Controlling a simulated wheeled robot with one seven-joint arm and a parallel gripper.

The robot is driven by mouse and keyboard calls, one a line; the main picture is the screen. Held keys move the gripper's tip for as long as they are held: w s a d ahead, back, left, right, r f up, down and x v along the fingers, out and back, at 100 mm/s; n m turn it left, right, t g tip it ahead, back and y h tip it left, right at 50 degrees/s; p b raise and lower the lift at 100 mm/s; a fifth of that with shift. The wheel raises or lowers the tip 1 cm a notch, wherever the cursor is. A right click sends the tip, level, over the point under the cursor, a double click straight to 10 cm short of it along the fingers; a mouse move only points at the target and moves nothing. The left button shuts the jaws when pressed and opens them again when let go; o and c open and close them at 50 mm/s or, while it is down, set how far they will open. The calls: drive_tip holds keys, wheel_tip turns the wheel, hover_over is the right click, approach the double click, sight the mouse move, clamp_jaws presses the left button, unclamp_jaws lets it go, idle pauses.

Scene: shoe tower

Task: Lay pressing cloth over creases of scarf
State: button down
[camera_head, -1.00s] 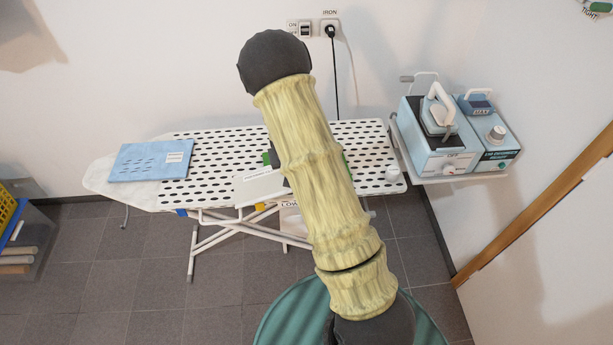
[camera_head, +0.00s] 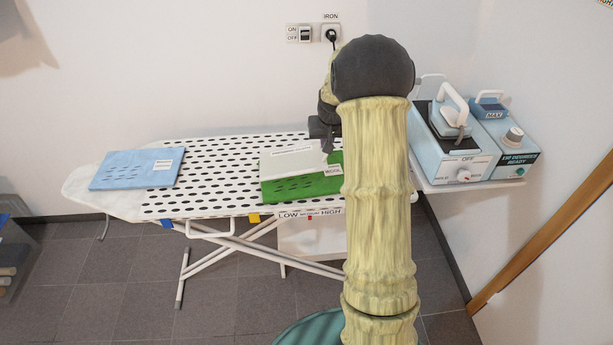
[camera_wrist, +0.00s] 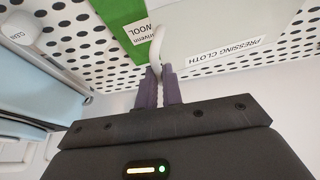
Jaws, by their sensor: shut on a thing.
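The green scarf (camera_head: 300,187), labelled WOOL, lies on the right part of the ironing board, with dark crease marks on its uncovered front left. It also shows in the wrist view (camera_wrist: 116,14). The pale grey pressing cloth (camera_head: 290,161) is over the back part of the scarf; I cannot tell whether it touches it. In the wrist view the cloth (camera_wrist: 220,30) carries its name label. My gripper (camera_wrist: 163,78) is shut on the cloth's white curved tab (camera_wrist: 156,47). In the head view my gripper (camera_head: 327,147) is at the cloth's right end, and my arm hides the area right of it.
A blue folded cloth (camera_head: 137,168) lies on the left of the perforated ironing board (camera_head: 215,155). An iron (camera_head: 450,115) rests on a blue station (camera_head: 452,160) marked OFF, beside another blue unit (camera_head: 508,150) at right. The board's middle left is clear.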

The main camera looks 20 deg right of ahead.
drive_tip(key=shift+f, duration=0.1)
wheel_tip(320, 180, down, 6)
drive_tip(key=shift+f, duration=0.1)
idle(0.3)
drive_tip(key=shift+f, duration=1.9)
drive_tip(key=c, duration=1.6)
unclamp_jaws()
drive_tip(key=shift+o, duration=0.2)
drive_tip(key=shift+r, duration=0.1)
